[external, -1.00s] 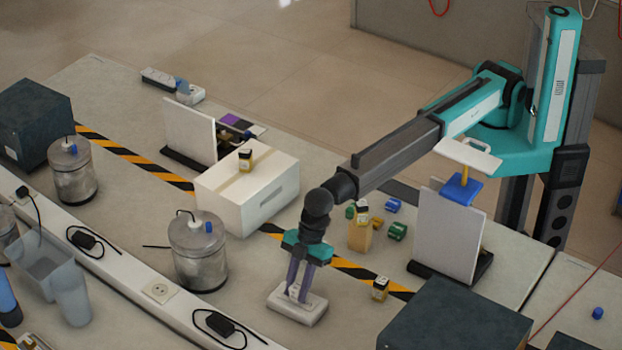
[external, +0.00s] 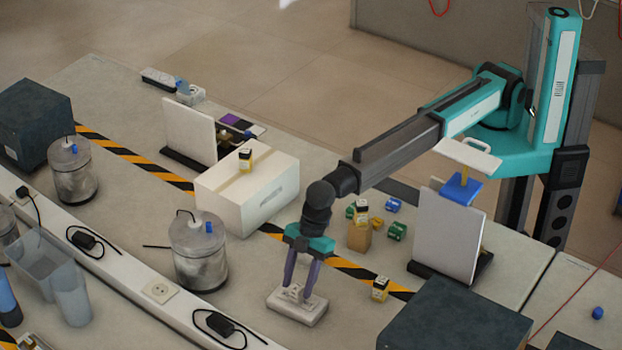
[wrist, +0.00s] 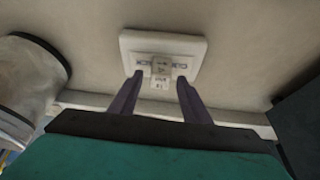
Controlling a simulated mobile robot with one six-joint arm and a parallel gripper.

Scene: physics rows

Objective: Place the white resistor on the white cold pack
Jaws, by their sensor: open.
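The white cold pack (external: 300,312) is a flat pale slab lying on the bench, below my gripper. In the wrist view the cold pack (wrist: 190,43) shows printed marks across its middle. The white resistor (wrist: 160,68) is a small pale block that appears to lie on the middle of the pack. In the external view the resistor (external: 293,293) is small and partly hidden by the fingers. My gripper (external: 298,290) points down over the pack with its fingers apart. In the wrist view the gripper (wrist: 160,77) has one finger on each side of the resistor, with gaps showing.
A metal canister (external: 200,262) stands left of my gripper, and a white box (external: 235,205) behind it. A small yellow-and-black block (external: 380,289) and a dark box (external: 455,320) lie to the right. A white power strip (external: 160,290) runs along the front.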

